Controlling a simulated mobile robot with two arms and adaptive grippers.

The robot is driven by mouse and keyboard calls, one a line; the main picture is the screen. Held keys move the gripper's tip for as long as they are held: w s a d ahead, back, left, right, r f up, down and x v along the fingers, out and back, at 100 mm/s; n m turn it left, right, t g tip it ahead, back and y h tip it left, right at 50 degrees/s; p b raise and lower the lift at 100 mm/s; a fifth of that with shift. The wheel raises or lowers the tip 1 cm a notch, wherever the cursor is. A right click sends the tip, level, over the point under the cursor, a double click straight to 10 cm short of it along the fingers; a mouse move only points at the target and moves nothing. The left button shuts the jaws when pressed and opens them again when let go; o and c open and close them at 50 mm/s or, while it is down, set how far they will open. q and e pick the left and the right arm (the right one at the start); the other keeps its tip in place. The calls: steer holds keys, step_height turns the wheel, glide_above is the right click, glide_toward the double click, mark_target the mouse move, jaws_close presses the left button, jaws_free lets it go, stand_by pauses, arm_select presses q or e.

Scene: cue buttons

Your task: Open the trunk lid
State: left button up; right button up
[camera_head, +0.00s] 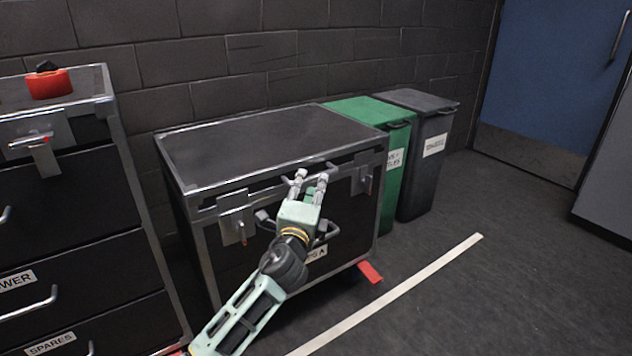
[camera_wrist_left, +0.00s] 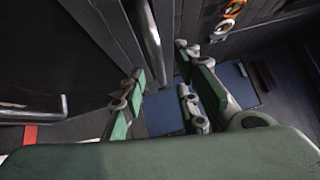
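The trunk (camera_head: 345,215) is a black case with silver metal edges, standing against the wall. Its flat black lid (camera_head: 250,145) appears closed. A latch (camera_head: 235,222) hangs at the left of its front and another latch (camera_head: 365,178) at the right. My left gripper (camera_head: 311,180) is at the middle of the lid's front edge, by a metal handle bar there. In the left wrist view its fingers (camera_wrist_left: 160,95) are spread apart, with a metal bar (camera_wrist_left: 150,40) just ahead, near the gap between them. Whether they touch it I cannot tell. My right gripper is not in view.
A black drawer cabinet (camera_head: 70,190) with a red object (camera_head: 48,82) on top stands at the left. A green bin (camera_head: 393,190) and a dark grey bin (camera_head: 430,170) stand right of the trunk. The floor in front, with a white line (camera_head: 400,288), is clear.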

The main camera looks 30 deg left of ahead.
mark_target(314, 178)
arm_select(q)
steer(key=shift+b+x, duration=0.45)
steer(key=shift+x, duration=1.65)
steer(key=shift+d+f, duration=0.1)
jaws_close()
